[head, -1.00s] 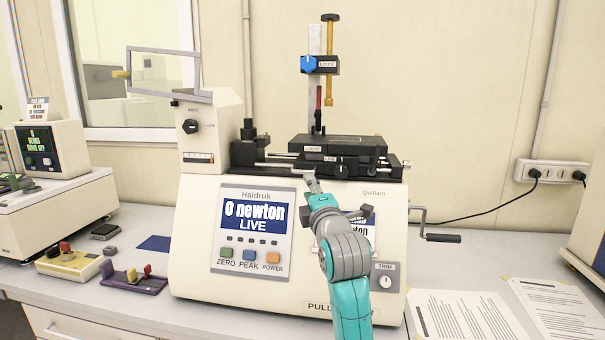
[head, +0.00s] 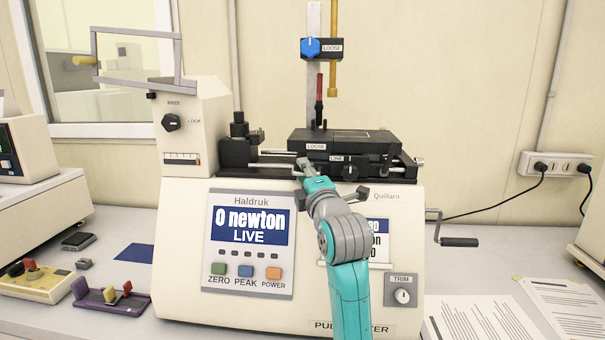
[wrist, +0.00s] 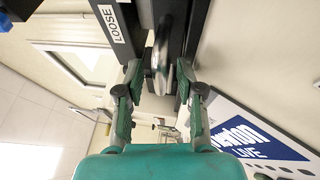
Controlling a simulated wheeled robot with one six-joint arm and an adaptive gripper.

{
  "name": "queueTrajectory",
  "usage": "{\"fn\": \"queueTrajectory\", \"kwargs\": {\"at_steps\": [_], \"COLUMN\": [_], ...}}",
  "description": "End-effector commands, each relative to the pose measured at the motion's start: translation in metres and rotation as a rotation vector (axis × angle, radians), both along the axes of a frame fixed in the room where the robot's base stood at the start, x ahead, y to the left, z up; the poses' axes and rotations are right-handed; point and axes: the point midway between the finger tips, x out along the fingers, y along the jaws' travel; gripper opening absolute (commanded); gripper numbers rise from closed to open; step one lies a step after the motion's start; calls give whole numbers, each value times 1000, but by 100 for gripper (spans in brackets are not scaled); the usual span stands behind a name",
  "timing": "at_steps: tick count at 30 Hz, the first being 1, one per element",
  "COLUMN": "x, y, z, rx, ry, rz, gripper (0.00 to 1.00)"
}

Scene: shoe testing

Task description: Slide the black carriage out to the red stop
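The black carriage (head: 350,143), with a LOOSE label, sits on rails on top of the cream pull tester. Its LOOSE label also shows in the wrist view (wrist: 119,21). My gripper (head: 303,166) is at the carriage's front left, just under the LOOSE label. In the wrist view my gripper (wrist: 161,92) has its two fingers apart. A shiny metal handle (wrist: 160,55) lies between and just beyond the fingertips; whether they touch it I cannot tell. A slim upright part with a red top (head: 319,86) stands behind the carriage. I cannot make out a red stop for certain.
A black end block (head: 240,148) stands left of the carriage. A post with a blue knob (head: 310,47) rises behind it. A hand crank (head: 455,240) sticks out at the right. Papers (head: 480,316) lie on the bench at right, a purple tray (head: 112,302) at left.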

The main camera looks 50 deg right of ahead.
Motion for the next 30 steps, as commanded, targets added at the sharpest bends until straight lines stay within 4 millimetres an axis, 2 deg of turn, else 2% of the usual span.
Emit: {"fn": "queueTrajectory", "kwargs": {"at_steps": [1,5,6,24,25,27,28,30], "x": [0,0,0,-7,-7,-6,-6,-7], "y": [0,0,0,-5,-5,-5,-5,-5], "z": [0,0,0,-1,-1,-1,-1,-1], "rx": [0,0,0,1,1,1,1,1], "ry": [0,0,0,2,2,2,2,2], "rz": [0,0,0,1,1,1,1,1], "gripper": [35,2,0,0,16,33,37,37]}}
